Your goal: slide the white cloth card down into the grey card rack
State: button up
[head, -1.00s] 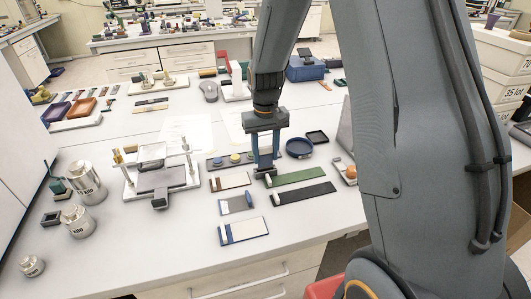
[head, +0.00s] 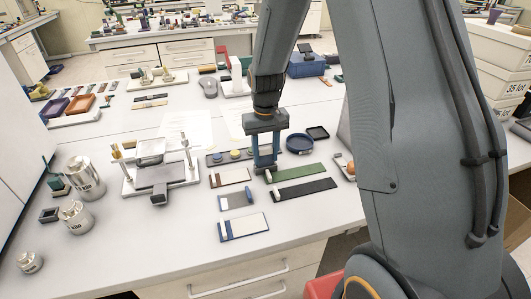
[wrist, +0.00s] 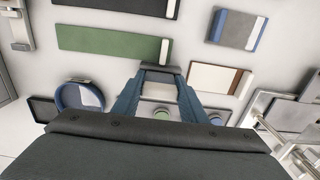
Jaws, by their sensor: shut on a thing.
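My gripper (head: 265,168) points down at the left end of the green strip, between it and the brown-ended white card. It is shut on a small piece (wrist: 159,77) with a pale grey face and a dark edge. The fingers hide most of this piece, and I cannot tell whether it is the white cloth card. White-faced cards lie flat on the table: one with a brown end (head: 230,177), also in the wrist view (wrist: 217,78), and one with a blue edge (head: 246,227). I cannot single out the grey card rack for certain.
The green strip (head: 300,171) and black strip (head: 305,190) lie right of my gripper. A grey card with a blue end (head: 238,199) lies front left. A tray of round discs (head: 216,159) and a blue dish (head: 299,143) are behind. A posted stand (head: 158,178) is left.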

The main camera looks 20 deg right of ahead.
jog(key=shift+f, duration=0.55)
jog(key=o, duration=1.1)
jog(key=shift+r, duration=0.1)
jog(key=shift+r+b, duration=1.4)
jog(key=shift+r, duration=2.45)
jog(key=shift+t, duration=0.7)
jog(key=s+f+b, duration=0.1)
jog(key=s, duration=0.4)
jog(key=s+f+b, duration=0.1)
jog(key=s+f, duration=0.1)
jog(key=s, duration=0.4)
jog(key=s+f+b, duration=0.1)
jog(key=s+f, duration=0.1)
jog(key=s, duration=0.4)
jog(key=shift+b, duration=0.3)
